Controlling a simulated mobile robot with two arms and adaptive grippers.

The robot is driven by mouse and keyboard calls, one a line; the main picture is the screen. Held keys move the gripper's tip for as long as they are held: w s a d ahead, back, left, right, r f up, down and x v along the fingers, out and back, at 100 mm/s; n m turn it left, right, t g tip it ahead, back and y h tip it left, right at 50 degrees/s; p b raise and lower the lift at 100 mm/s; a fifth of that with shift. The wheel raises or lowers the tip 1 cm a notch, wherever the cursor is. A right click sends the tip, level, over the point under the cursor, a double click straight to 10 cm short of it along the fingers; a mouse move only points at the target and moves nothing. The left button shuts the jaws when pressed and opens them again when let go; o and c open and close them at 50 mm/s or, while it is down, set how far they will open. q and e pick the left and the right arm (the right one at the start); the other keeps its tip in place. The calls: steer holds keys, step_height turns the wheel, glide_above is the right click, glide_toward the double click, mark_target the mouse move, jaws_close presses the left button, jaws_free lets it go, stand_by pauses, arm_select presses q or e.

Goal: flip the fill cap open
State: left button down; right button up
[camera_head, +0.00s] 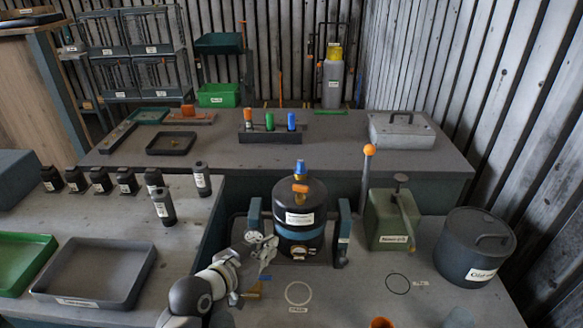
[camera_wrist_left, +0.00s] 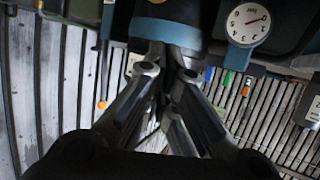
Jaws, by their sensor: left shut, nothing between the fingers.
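A black tank (camera_head: 300,222) with a blue band stands upright on the bench between two dark posts. On its top are a blue cap (camera_head: 299,166) and an orange piece (camera_head: 300,188); I cannot tell which is the fill cap, or whether it is open. My left gripper (camera_head: 266,246) is at the tank's lower left front, below its top. In the left wrist view its fingers (camera_wrist_left: 172,62) are shut together and empty, in front of the tank's blue band (camera_wrist_left: 165,30); contact is unclear. My right gripper is not in view.
A round gauge (camera_wrist_left: 248,24) shows beside the tank in the left wrist view. A green box (camera_head: 391,222) with an orange-knobbed lever and a dark round canister (camera_head: 474,250) stand to the right. A grey tray (camera_head: 95,272) and several black bottles are on the left bench.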

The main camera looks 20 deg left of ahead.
arm_select(q)
steer(key=w+a+r+t, duration=0.1)
steer(key=r+t, duration=0.1)
steer(key=r, duration=0.4)
steer(key=w+a+r+t, duration=0.1)
steer(key=w+r+t, duration=0.1)
steer(key=r, duration=0.4)
steer(key=shift+w+a+r+h, duration=0.15)
steer(key=shift+a+r+h, duration=0.1)
steer(key=shift+a+h, duration=0.05)
steer(key=shift+w, duration=0.1)
steer(key=p, duration=0.3)
glide_toward(301, 165)
steer(key=w, duration=0.1)
steer(key=w+r, duration=0.1)
steer(key=w, duration=0.3)
steer(key=shift+w+d+r, duration=0.2)
steer(key=shift+w+d, duration=0.05)
steer(key=shift+d, duration=0.15)
steer(key=shift+x, duration=0.8)
